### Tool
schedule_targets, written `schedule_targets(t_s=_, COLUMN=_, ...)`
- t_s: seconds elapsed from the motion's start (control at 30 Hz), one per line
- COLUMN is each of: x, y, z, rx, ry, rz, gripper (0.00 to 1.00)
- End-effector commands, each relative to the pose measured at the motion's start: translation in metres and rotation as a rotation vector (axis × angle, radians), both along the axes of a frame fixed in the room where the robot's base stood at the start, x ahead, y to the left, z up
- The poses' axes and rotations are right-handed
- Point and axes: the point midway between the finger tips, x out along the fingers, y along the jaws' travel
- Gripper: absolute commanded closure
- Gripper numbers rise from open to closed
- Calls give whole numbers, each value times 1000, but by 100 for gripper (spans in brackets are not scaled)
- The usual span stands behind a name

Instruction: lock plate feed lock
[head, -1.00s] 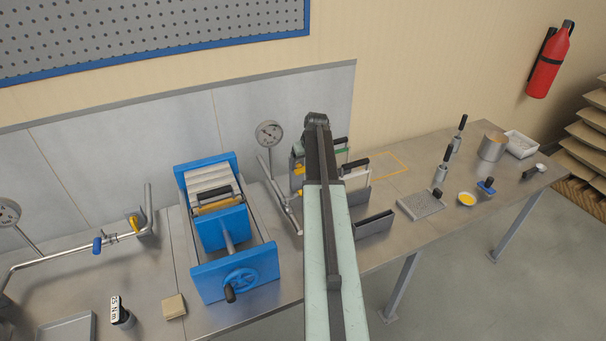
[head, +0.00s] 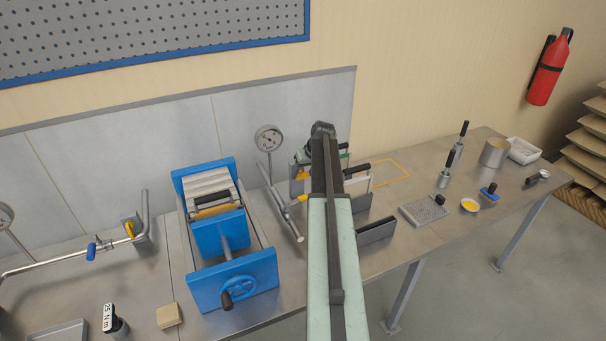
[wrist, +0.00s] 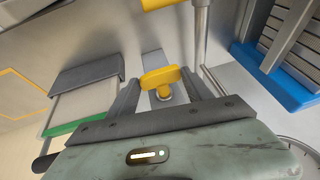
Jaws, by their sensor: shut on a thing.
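In the wrist view a yellow T-shaped lock knob (wrist: 160,77) sits on a short metal stem. My gripper (wrist: 163,85) has its two fingers on either side of the knob and is shut on it. In the head view my gripper is hidden behind my arm at the plate rack. A small yellow part (head: 303,174) shows just left of my arm there. Upright plates with dark handles (head: 357,170) stand right of my arm. A pale plate with a green edge (wrist: 75,128) shows left of my gripper in the wrist view.

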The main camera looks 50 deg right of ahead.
Motion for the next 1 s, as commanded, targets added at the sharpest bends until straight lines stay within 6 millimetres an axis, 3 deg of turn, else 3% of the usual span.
schedule_targets(t_s=0.23, x=0, y=0, z=0, rx=5, ry=-2, rz=0, gripper=82)
schedule_targets(t_s=0.27, x=0, y=0, z=0, rx=5, ry=-2, rz=0, gripper=33)
schedule_targets(t_s=0.3, x=0, y=0, z=0, rx=5, ry=-2, rz=0, gripper=22)
schedule_targets(t_s=0.33, x=0, y=0, z=0, rx=4, ry=-2, rz=0, gripper=19)
schedule_targets(t_s=0.73, x=-3, y=0, z=7, rx=4, ry=-1, rz=-2, gripper=19)
schedule_targets(t_s=1.0, x=-18, y=2, z=50, rx=3, ry=-2, rz=-2, gripper=19)
